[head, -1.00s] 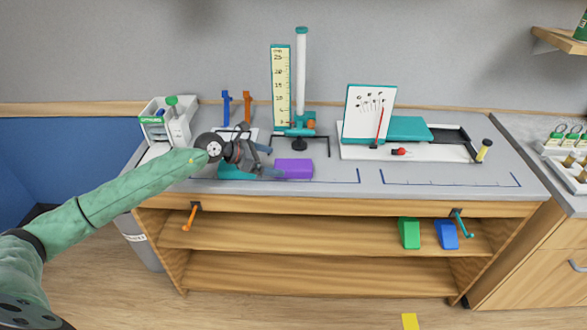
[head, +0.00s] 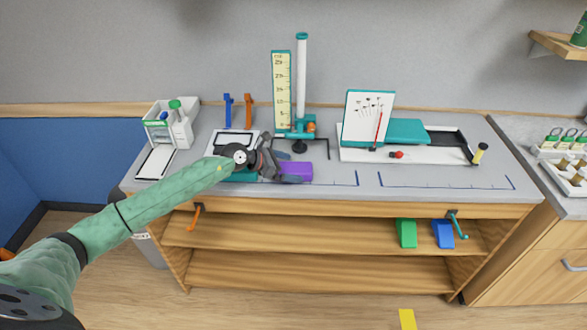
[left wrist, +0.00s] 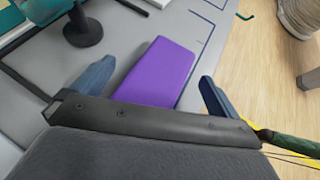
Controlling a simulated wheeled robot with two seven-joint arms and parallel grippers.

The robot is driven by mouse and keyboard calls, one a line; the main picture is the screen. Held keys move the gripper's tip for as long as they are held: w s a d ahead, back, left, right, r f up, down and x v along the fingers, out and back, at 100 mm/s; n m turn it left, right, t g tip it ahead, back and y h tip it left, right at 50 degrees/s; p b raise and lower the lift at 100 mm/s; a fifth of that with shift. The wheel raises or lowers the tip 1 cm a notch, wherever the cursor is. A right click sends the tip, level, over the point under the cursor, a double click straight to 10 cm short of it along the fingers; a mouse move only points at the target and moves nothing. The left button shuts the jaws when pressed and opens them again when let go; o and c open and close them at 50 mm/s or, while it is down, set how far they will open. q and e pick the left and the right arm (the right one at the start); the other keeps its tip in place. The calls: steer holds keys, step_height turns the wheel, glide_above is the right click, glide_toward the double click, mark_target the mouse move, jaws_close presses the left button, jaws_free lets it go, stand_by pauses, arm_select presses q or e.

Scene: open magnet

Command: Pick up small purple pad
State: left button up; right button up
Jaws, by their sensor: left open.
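The small purple pad (head: 298,171) lies flat on the grey worktop, left of its middle. In the head view my left gripper (head: 288,166) is at the pad's left end and hides part of it. In the left wrist view the purple pad (left wrist: 158,72) shows between the two blue-grey fingers of the left gripper (left wrist: 152,86). The fingers are open, with a gap to the pad on each side. The pad's near end is hidden behind the gripper body. My right gripper is not in view.
A stand with a white column (head: 301,85) and a yellow scale (head: 282,90) rises behind the pad. Its round black foot (left wrist: 82,29) is near the left finger. A teal piece (head: 238,175) lies under my left arm. The worktop (head: 345,179) right of the pad is clear.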

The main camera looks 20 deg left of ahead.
arm_select(q)
steer(key=shift+w+d+f, duration=0.15)
steer(key=shift+d+f, duration=0.05)
steer(key=c, duration=1.4)
steer(key=shift+o, duration=0.2)
steer(key=shift+r, duration=0.15)
